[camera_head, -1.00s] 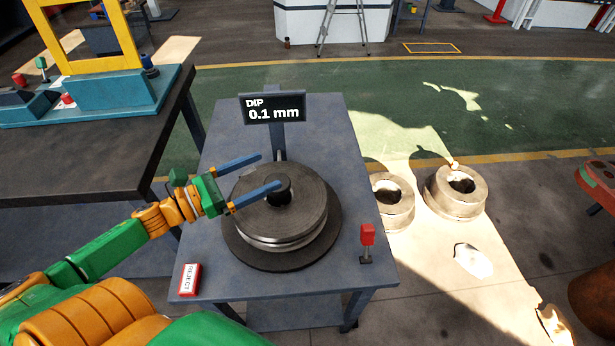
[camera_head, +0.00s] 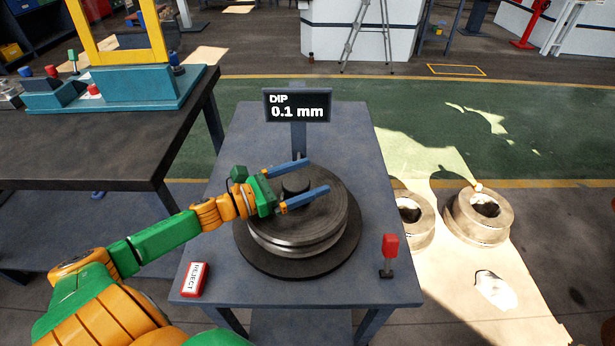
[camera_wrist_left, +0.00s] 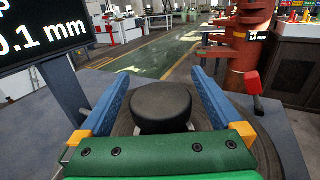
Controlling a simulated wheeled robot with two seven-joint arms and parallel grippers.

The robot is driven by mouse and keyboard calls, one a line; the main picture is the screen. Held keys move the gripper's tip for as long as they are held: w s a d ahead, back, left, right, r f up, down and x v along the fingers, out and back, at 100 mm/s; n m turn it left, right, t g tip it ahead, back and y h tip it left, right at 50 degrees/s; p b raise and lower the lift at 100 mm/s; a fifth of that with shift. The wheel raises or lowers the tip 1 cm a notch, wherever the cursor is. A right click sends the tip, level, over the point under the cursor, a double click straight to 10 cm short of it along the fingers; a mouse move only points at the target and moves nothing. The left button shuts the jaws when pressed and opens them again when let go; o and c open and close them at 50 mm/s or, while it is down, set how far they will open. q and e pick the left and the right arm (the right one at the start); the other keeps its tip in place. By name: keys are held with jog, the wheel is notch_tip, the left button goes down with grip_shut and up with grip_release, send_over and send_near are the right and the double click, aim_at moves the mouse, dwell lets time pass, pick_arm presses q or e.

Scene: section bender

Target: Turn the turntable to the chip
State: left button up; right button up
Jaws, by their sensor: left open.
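The turntable is a round dark plate (camera_head: 262,262) on the grey-blue table, with a thick grey grooved disc (camera_head: 320,226) on it. A black round hub (camera_head: 294,186) stands up from the disc's middle. My left gripper (camera_head: 316,174) is open above the disc, its two blue fingers on either side of the hub; in the left wrist view the hub (camera_wrist_left: 161,106) sits between the fingers, with gaps at both sides. I cannot make out a chip on the disc. A display (camera_head: 297,105) behind reads "DIP 0.1 mm". My right gripper is not in view.
A red "REJECT" block (camera_head: 194,279) lies at the table's front left. A red marker on a stand (camera_head: 389,254) is at the front right. Metal rings (camera_head: 480,217) lie on the floor to the right. A dark workbench (camera_head: 90,150) stands at the left.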

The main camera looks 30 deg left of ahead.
pick_arm(q)
jog(key=shift+w+d, duration=0.1)
jog(key=shift+w, duration=0.05)
grip_shut()
dwell(0.4)
